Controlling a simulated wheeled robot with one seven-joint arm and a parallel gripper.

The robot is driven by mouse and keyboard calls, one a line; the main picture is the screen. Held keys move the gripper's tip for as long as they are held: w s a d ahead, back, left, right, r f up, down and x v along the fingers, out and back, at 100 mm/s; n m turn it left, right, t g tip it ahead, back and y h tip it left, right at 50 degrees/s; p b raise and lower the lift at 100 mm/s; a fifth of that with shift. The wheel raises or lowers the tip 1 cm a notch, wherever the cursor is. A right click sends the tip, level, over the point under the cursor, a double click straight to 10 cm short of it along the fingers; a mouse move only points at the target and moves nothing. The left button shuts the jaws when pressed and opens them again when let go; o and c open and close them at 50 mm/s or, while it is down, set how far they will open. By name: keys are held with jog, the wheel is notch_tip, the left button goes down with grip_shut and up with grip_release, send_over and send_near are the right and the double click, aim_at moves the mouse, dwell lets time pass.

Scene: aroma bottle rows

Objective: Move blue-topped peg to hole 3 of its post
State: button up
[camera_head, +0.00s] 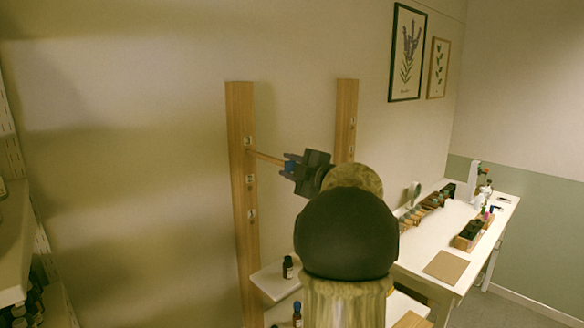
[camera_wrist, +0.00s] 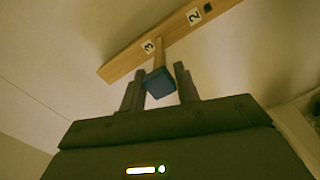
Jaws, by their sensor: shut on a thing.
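The blue-topped peg (camera_head: 268,158) has a pale wooden shaft and a blue block at its near end. My gripper (camera_head: 292,168) is shut on the blue end. The shaft points left to the wooden post (camera_head: 242,240) and meets its face just below the top label. In the wrist view, the blue top (camera_wrist: 160,85) sits between the fingers of my gripper (camera_wrist: 158,82). The shaft reaches the post (camera_wrist: 118,69) right beside the label 3 (camera_wrist: 149,47). Hole 3 is hidden behind the shaft; how deep the tip sits cannot be told. Label 2 (camera_wrist: 194,16) has an empty dark hole beside it.
A second wooden post (camera_head: 346,115) stands to the right, partly behind my arm. A white table (camera_head: 450,222) with bottle racks and a tan mat (camera_head: 444,267) stands at the right.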

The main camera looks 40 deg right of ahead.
aim_at(277, 160)
jog(key=shift+w+a, duration=0.1)
jog(key=shift+w, duration=0.1)
jog(key=shift+w, duration=0.7)
jog(key=shift+w+a+p, duration=0.2)
jog(key=shift+w+p, duration=0.45)
jog(key=shift+w, duration=0.9)
jog(key=o, duration=1)
jog(key=shift+w, duration=0.1)
jog(key=shift+o, duration=0.2)
jog(key=s+d+b, duration=0.1)
jog(key=s+b, duration=0.5)
jog(key=s, duration=1.1)
jog(key=shift+s+b, duration=0.25)
jog(key=shift+b, duration=0.15)
